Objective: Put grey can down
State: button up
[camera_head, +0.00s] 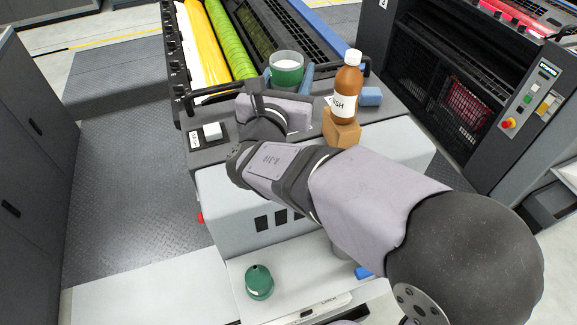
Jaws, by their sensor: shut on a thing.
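A round can (287,66) with a grey rim, a pale inside and a green band is at the top centre, at the near end of the press rollers. My gripper (287,78) reaches it from the near side, with a blue-grey finger on each side of it, shut on it. My wrist hides the can's lower part, so I cannot tell whether it touches a surface below. Another grey rounded thing (341,249) shows partly behind my arm on the lower white shelf.
A brown bottle (346,88) stands on an orange-brown block (341,131), just right of my gripper. A black rail runs along the press edge. A green container (259,282) stands on the lower shelf (300,275), with bare room around it.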

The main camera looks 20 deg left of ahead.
aim_at(295, 89)
jog(key=f, duration=0.1)
jog(key=d+f, duration=0.1)
jog(key=s+f, duration=0.1)
jog(key=shift+d+y, duration=0.15)
jog(key=shift+y, duration=0.15)
jog(key=shift+f+n, duration=0.3)
jog(key=shift+f, duration=0.05)
jog(key=shift+f+p, duration=1.2)
jog(key=shift+f, duration=3.75)
jog(key=shift+f, duration=0.1)
jog(key=shift+f+b, duration=0.1)
jog(key=shift+b, duration=0.2)
jog(key=o, duration=1.1)
jog(key=shift+r+p, duration=0.2)
jog(key=shift+p, duration=0.1)
